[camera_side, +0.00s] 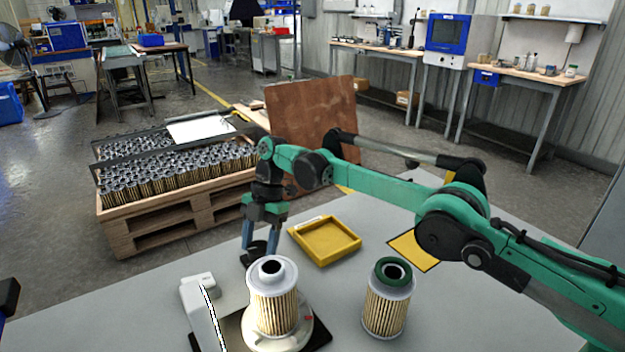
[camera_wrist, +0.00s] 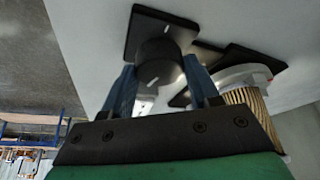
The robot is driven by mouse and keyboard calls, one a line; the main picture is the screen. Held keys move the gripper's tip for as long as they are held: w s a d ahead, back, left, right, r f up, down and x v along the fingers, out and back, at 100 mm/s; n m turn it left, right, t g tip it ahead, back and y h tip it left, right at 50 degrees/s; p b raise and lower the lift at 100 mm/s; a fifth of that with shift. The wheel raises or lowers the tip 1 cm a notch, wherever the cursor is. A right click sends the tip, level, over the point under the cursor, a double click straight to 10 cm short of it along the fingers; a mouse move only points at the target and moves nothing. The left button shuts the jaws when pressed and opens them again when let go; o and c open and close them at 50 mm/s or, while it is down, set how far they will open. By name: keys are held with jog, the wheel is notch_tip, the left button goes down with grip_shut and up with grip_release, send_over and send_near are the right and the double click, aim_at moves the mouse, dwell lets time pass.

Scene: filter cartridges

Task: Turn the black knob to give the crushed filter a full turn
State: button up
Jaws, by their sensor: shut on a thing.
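The black knob (camera_wrist: 157,62) sits on a black plate, with a short white mark on its side. My gripper (camera_wrist: 160,74) points down at the knob, with a blue finger on either side, shut on it. In the side view my gripper (camera_side: 260,238) is at the knob (camera_side: 254,252), behind the turntable, and its fingers partly hide it. A pleated filter with a pale grey cap (camera_side: 272,297) stands upright on the round white turntable (camera_side: 262,338). I cannot make out crush damage from here. The filter's pleats also show in the wrist view (camera_wrist: 246,97).
A second filter with a green ring (camera_side: 388,298) stands upright to the right. A yellow tray (camera_side: 325,258) lies behind, beside a yellow black-edged square (camera_side: 414,250). A white upright device (camera_side: 200,308) stands left of the turntable. A pallet crate of filters (camera_side: 160,212) is beyond the table.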

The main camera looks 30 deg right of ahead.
jog(key=o, duration=1.3)
jog(key=shift+c, duration=0.2)
